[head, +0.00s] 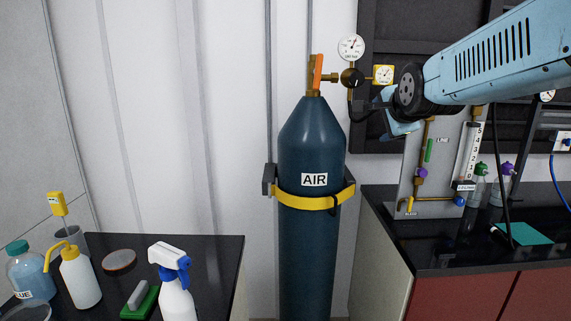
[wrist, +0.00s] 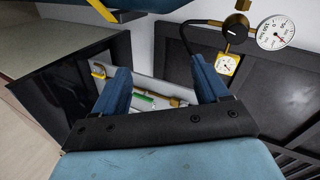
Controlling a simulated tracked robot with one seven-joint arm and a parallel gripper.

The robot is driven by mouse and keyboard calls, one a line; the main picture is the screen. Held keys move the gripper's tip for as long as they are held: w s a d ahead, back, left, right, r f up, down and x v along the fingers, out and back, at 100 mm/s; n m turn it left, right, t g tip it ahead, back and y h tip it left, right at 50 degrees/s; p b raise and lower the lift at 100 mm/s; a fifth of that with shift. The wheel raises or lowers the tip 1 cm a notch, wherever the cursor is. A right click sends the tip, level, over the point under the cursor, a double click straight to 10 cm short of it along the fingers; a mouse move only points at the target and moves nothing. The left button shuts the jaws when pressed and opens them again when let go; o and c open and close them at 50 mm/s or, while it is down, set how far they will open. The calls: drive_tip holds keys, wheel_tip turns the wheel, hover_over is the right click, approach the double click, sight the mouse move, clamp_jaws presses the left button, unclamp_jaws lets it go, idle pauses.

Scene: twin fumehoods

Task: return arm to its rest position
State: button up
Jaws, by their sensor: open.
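My light blue arm reaches in from the upper right of the head view. My gripper (head: 388,112) is at its end, just right of the gas regulator and in front of the wall panel. In the wrist view my gripper (wrist: 163,76) shows two blue fingers spread apart with nothing held between them. Behind the gap is the panel with brass piping and a green tube (wrist: 145,98). Part of the gripper is hidden behind the wrist in the head view.
A dark blue AIR cylinder (head: 312,150) stands strapped to the wall, close left of my gripper. Its pressure gauge (head: 351,47) and yellow gauge (head: 383,75) are very near. A piping panel (head: 410,170) stands on the right bench. A spray bottle (head: 175,290) stands on the left bench.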

drive_tip(key=s+f+n+g, duration=0.3)
drive_tip(key=s+f+n, duration=0.3)
drive_tip(key=s, duration=0.5)
drive_tip(key=s+f+n+g, duration=0.4)
drive_tip(key=s+f+n, duration=0.3)
drive_tip(key=s+n, duration=0.2)
drive_tip(key=shift+s+d+g, duration=0.15)
drive_tip(key=shift+s+g, duration=0.15)
drive_tip(key=shift+s, duration=0.95)
idle(1.3)
drive_tip(key=w+d+r+t+y, duration=0.2)
drive_tip(key=w+d+r, duration=0.1)
drive_tip(key=w+r, duration=1.75)
drive_tip(key=t, duration=0.2)
approach(359, 74)
drive_tip(key=shift+m, duration=0.4)
drive_tip(key=x, duration=1.1)
drive_tip(key=shift+w+f, duration=0.15)
drive_tip(key=shift+f, duration=0.05)
drive_tip(key=shift+c, duration=0.3)
